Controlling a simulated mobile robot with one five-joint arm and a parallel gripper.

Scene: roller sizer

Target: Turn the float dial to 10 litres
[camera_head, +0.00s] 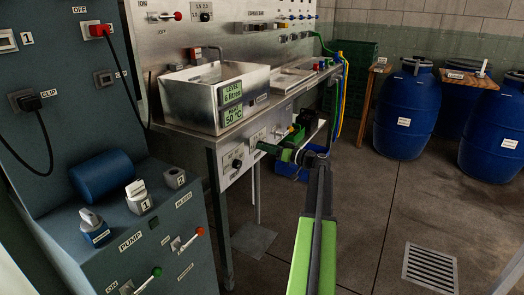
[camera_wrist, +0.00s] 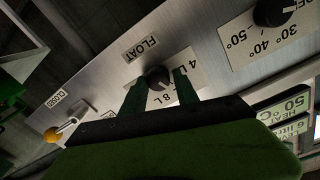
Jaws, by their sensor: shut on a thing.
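The float dial (camera_wrist: 157,76) is a round black knob on the steel panel, beside the FLOAT label (camera_wrist: 141,48). Its scale plate (camera_wrist: 183,64) shows 4 L and 8 L; a 10 mark cannot be made out. A pale mark on the knob seems to face near the 8 L side, but it is partly hidden. My gripper (camera_wrist: 159,80) has one dark finger on each side of the knob and is shut on it. In the head view my green gripper (camera_head: 272,151) reaches the tank bench's front panel and hides the dial. The level display (camera_head: 232,91) reads 6 litres.
The heat dial (camera_wrist: 270,12) sits close by on the same panel. A yellow-knobbed lever (camera_wrist: 52,135) by the CLOSED label is on the other side. The steel tank (camera_head: 190,100) stands above. A blue bin (camera_head: 290,168) is behind my gripper. Open floor lies right.

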